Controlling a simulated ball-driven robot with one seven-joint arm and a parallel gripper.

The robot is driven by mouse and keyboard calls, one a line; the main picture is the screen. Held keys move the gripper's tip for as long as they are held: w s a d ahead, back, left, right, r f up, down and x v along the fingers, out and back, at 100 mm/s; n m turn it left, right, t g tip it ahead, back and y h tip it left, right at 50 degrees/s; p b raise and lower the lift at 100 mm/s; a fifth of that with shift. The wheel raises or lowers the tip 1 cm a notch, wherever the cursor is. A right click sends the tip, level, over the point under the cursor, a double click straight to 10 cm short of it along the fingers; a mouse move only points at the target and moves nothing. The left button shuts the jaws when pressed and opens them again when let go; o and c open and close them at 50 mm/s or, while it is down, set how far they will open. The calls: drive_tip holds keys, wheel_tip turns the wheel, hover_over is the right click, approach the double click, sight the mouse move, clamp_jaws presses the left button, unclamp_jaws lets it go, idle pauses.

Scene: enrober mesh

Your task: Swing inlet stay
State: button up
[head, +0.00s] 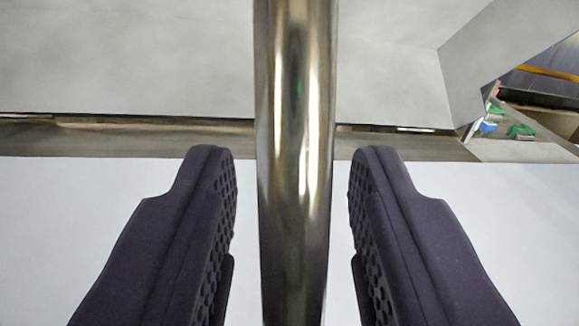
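A shiny round metal bar (294,130), which may be the inlet stay, runs from the top edge to the bottom edge through the middle of the head view. My gripper (292,165) is open, with one dark textured finger on each side of the bar. A gap shows between the bar and each finger, so neither finger is seen touching it. Both ends of the bar are out of the frame.
A pale grey panel (150,60) fills the upper part behind the bar. A pale flat surface (60,230) lies below a brownish strip. At right, an angled grey plate (500,50) stands near small green and blue items (520,131).

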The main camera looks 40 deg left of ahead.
clamp_jaws()
